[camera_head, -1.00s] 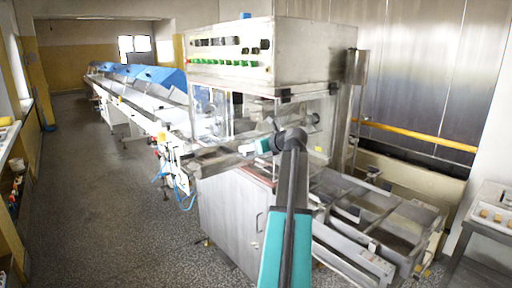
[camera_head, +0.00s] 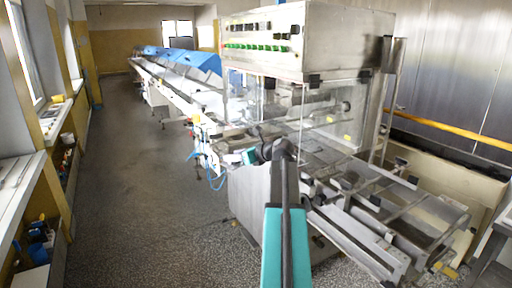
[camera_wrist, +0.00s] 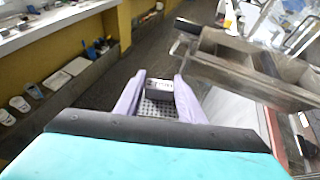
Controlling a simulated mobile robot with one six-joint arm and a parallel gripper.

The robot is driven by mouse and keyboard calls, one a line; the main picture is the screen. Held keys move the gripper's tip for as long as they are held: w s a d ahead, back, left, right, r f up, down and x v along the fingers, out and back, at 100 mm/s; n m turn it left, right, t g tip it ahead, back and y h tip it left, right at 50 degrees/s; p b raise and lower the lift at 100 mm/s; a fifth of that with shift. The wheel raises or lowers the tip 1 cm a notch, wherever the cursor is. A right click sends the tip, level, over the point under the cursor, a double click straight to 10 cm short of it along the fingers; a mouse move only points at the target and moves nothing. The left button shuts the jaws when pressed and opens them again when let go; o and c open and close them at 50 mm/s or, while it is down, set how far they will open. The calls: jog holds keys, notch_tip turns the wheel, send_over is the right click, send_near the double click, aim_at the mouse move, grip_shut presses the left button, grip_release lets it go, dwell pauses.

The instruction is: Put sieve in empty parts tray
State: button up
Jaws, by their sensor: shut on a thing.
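In the wrist view my gripper (camera_wrist: 159,84) has two pale purple fingers shut on the sieve (camera_wrist: 158,108). The sieve shows as a perforated grey mesh with a dark block and a small white label at its far end. It is held up above the floor, and part of it is hidden behind the gripper body. In the head view the arm hides most of the gripper, and the sieve cannot be made out. I cannot tell which container is the empty parts tray; a white tray (camera_wrist: 75,66) lies on the low shelf at left in the wrist view.
A long belt line (camera_head: 185,85) runs to the back. The floor aisle (camera_head: 150,190) at left is clear. Cups (camera_wrist: 20,104) stand on the low shelf.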

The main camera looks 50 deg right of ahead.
jog(key=w+a+f+n+y, duration=0.2)
jog(key=w+a+f, duration=0.15)
jog(key=a, duration=0.65)
jog(key=w+a+f+n+g+y, duration=0.15)
jog(key=a+f, duration=0.35)
jog(key=a, duration=0.5)
jog(key=w+a+f+n+y, duration=0.2)
jog(key=w+a+f+y, duration=0.15)
jog(key=a, duration=0.65)
jog(key=s+a+f+n+g+y, duration=0.1)
jog(key=s+a+f, duration=0.1)
jog(key=a, duration=0.5)
jog(key=s+a+f+n+g+y, duration=0.1)
jog(key=s+a+f+n, duration=0.1)
jog(key=a, duration=0.5)
jog(key=s+a+f+n+g+y, duration=0.2)
jog(key=s+a, duration=0.1)
jog(key=a, duration=0.4)
jog(key=shift+s+a, duration=0.2)
jog(key=shift+a, duration=0.1)
jog(key=shift+d+n, duration=0.1)
jog(key=shift+n, duration=0.15)
